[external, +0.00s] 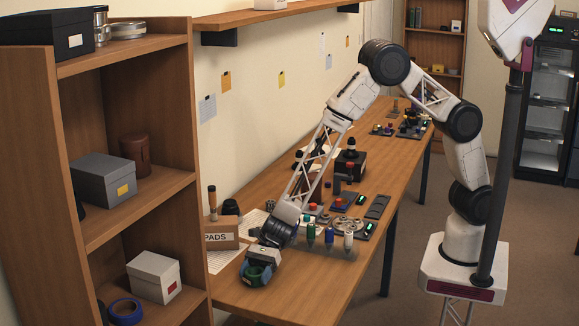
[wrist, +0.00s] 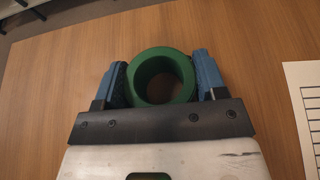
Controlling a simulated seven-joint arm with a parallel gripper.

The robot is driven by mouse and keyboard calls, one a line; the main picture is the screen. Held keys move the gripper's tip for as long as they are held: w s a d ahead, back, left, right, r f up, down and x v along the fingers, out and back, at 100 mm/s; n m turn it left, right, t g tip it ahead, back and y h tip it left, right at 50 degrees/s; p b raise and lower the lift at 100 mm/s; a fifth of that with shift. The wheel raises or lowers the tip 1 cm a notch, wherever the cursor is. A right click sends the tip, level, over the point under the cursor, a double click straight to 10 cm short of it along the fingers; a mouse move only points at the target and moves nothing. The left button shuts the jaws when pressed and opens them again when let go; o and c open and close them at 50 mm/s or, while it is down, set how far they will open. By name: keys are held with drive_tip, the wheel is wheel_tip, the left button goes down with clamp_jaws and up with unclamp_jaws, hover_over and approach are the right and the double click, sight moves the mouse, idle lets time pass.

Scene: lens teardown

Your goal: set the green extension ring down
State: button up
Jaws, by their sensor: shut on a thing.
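The green extension ring (wrist: 162,77) sits between the two blue fingers of my gripper (wrist: 163,80) in the wrist view. The fingers are shut on its outer sides, and bare wood shows through its hole. In the external view the ring (external: 254,277) and my gripper (external: 259,270) are low over the near left end of the wooden bench (external: 300,285). I cannot tell whether the ring touches the bench top.
A box marked PADS (external: 221,233) stands left of my gripper. Dropper bottles (external: 329,236) stand to the right. Paper (wrist: 305,100) lies at the right in the wrist view. Bare wood surrounds the ring; the bench's edge shows at the top left there.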

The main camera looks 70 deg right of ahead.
sight(256, 270)
drive_tip(key=shift+f, duration=0.1)
drive_tip(key=o, duration=1)
drive_tip(key=shift+d+r, duration=0.15)
drive_tip(key=shift+r, duration=0.05)
drive_tip(key=shift+d+r, duration=0.2)
drive_tip(key=shift+d, duration=0.4)
drive_tip(key=shift+d+r, duration=0.6)
drive_tip(key=shift+d, duration=0.1)
drive_tip(key=shift+r, duration=3.2)
